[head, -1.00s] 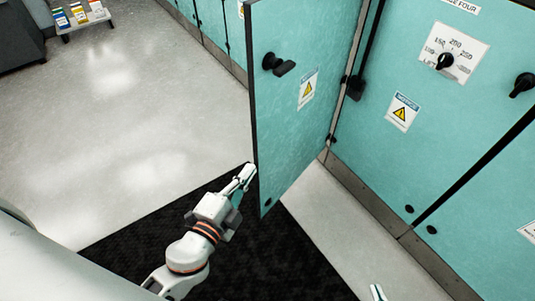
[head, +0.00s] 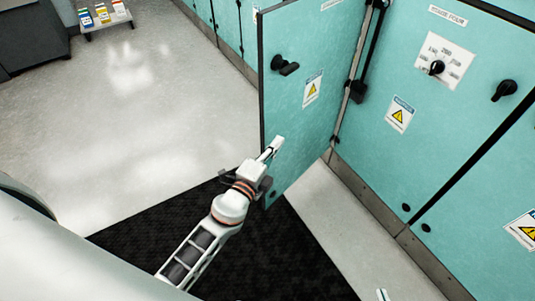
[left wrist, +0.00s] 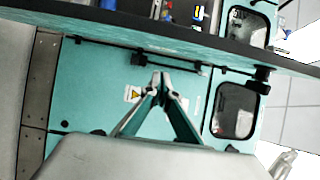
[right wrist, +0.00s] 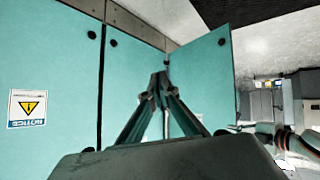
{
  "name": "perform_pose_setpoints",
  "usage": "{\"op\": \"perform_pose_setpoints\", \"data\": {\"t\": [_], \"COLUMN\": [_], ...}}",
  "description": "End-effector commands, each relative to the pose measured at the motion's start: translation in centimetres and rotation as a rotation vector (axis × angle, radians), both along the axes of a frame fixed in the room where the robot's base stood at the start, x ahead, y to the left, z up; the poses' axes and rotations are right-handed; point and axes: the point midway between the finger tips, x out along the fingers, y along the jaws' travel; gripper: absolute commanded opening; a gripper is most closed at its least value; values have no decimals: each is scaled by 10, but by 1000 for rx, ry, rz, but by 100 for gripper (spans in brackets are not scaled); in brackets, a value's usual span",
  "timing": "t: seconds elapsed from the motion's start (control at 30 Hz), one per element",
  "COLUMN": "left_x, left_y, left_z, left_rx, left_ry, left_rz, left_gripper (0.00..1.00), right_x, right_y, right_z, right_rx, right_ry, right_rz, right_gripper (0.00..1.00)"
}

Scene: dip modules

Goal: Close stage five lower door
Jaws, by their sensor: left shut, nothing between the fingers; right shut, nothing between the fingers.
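The teal door (head: 310,110) stands swung open from the cabinet row, with a black handle (head: 285,66) and a yellow warning label. The label at its top is too cut off to read. My left gripper (head: 275,145) is shut and empty. Its fingertips overlap the lower part of the door near the free edge; I cannot tell whether they touch. In the left wrist view its fingers (left wrist: 161,80) meet at the tips. My right gripper (right wrist: 158,82) is shut and empty; only a tip shows at the head view's bottom edge. The open door (right wrist: 205,80) also shows in the right wrist view.
A black mat (head: 250,265) lies under my left arm. Grey floor left of the door is clear. A small stand (head: 105,22) with colored items is at the far left.

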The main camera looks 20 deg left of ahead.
Motion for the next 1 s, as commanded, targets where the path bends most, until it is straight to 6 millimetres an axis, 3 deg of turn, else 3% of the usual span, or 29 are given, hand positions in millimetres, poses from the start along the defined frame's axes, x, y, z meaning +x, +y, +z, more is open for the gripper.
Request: {"op": "perform_pose_setpoints", "data": {"t": [0.13, 0.2, 0.4, 1.0], "left_x": [29, 30, 37, 39], "left_y": [-4, 11, 30, 36], "left_z": [2, -1, -2, -2], "left_rx": [-1, 3, 1, -1], "left_ry": [-2, 1, 2, 3], "left_rz": [1, 2, 1, -2], "left_gripper": [0, 0, 0, 0], "right_x": [-7, -11, -11, -3], "right_y": [0, 0, -2, -3], "right_z": [-3, -6, -8, -1], "right_rx": [0, 0, -2, -7], "right_ry": [15, 21, 23, 3], "right_rz": [-4, -4, -3, 5], "right_gripper": [0, 0, 0, 0]}}
